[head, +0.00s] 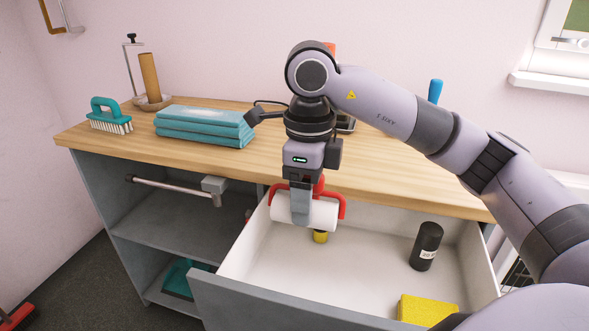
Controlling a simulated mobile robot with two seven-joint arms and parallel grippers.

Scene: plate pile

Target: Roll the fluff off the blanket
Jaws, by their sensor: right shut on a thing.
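The lint roller (322,214), a white roll in a red frame, is in my right gripper (300,208), which is shut on it. The roller hangs roughly level above the open drawer, near its back edge. The blanket (205,115) looks to be the folded teal cloth on the wooden worktop, to the left of my right gripper and apart from it. My left gripper is not in view.
The open drawer (240,303) holds a black cylinder (426,248), a yellow sponge (427,310) and a small yellow item (320,236). On the worktop (215,160) stand a teal brush (109,116) and a holder with a cardboard tube (150,78). A blue-topped item (435,91) stands behind my arm.

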